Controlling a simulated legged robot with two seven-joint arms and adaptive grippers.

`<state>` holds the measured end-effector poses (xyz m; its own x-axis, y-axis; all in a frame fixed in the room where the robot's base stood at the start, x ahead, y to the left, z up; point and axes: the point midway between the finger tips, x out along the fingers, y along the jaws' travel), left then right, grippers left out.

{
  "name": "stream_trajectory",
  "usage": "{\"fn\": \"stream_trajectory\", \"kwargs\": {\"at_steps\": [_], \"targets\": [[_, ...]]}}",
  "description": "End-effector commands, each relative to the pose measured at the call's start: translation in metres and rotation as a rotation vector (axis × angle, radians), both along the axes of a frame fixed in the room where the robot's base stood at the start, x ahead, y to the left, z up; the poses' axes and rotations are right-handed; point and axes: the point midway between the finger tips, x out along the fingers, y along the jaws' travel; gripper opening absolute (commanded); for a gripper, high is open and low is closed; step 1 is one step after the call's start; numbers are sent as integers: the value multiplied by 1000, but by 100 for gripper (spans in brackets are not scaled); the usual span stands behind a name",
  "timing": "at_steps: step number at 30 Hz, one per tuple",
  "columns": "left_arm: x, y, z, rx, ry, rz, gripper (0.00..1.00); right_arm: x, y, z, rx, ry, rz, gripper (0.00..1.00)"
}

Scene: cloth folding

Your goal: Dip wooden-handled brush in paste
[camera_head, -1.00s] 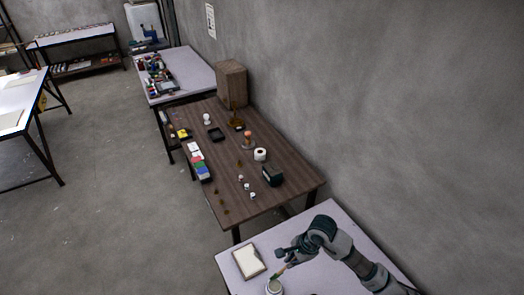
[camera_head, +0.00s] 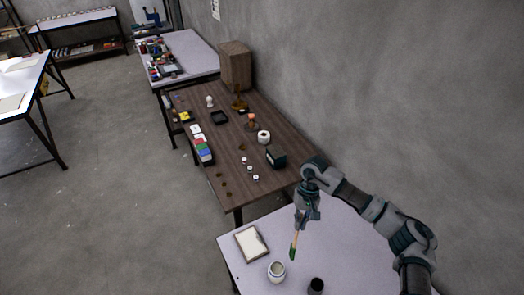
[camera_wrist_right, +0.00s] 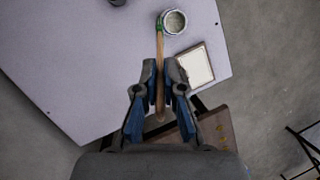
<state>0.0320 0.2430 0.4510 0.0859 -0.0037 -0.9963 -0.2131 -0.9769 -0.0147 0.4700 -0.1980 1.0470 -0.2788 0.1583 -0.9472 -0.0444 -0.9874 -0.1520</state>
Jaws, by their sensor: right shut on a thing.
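My right gripper (camera_head: 304,219) is shut on the handle of the wooden-handled brush (camera_head: 294,242). The brush hangs tilted, with its green end down, above the white table. In the right wrist view the brush (camera_wrist_right: 160,52) runs between the two fingers (camera_wrist_right: 160,75). Its green end appears beside the rim of the paste jar (camera_wrist_right: 175,21); I cannot tell the height gap there. In the head view the white jar (camera_head: 277,272), open with pale contents, stands below and left of the brush tip, apart from it. My left gripper is out of view.
A framed white panel (camera_head: 252,244) lies left of the jar on the white table (camera_head: 340,235). A dark cup (camera_head: 316,286) stands to the jar's right. Behind is a brown table (camera_head: 222,150) with a tape roll, a dark box and several small items. A grey wall rises at right.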

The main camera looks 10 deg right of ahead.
Motion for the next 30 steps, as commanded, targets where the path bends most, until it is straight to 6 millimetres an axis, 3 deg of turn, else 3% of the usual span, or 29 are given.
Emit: {"fn": "stream_trajectory", "kwargs": {"at_steps": [5, 12, 18, 25, 30], "targets": [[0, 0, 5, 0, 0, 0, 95, -7, 6, -6, 15, -16, 5, 0], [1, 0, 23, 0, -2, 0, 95, -39, 27, -24, 96, -134, -36, 0], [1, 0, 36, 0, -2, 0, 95, -58, 30, -26, 151, -255, -126, 0], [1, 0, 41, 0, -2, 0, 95, -66, 26, -25, 169, -330, -190, 0], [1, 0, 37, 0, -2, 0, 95, -66, 25, -37, 171, -335, -197, 0]]}}
